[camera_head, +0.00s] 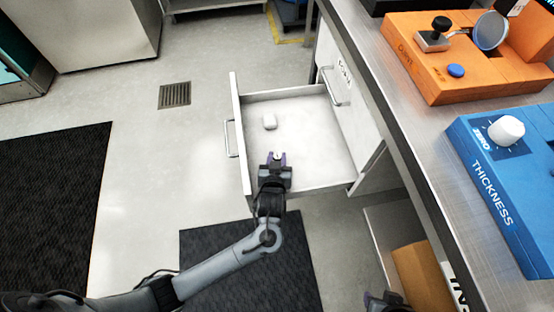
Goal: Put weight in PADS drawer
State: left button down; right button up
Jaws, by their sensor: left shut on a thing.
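An open drawer (325,130) with a white inside extends from the cabinet under the workbench. Its label cannot be read as PADS from here. A small white block (269,121) lies on the drawer floor toward the left side. My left gripper (277,156) is over the near part of the drawer, apart from the block. It is shut on a small pale thing, which seems to be the weight, mostly hidden between the fingers. Part of my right gripper (385,301) shows at the bottom edge; its jaws cannot be made out.
The workbench (385,95) on the right bears an orange fixture (425,70) and a blue THICKNESS block (510,190). A lower compartment with a brown box (420,275) is below the bench. Dark mats (50,190) lie on the floor. The drawer's handle (229,138) faces left.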

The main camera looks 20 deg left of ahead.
pick_arm(q)
jog(key=shift+w, duration=0.1)
jog(key=c, duration=0.8)
grip_release()
jog(key=shift+f, duration=0.1)
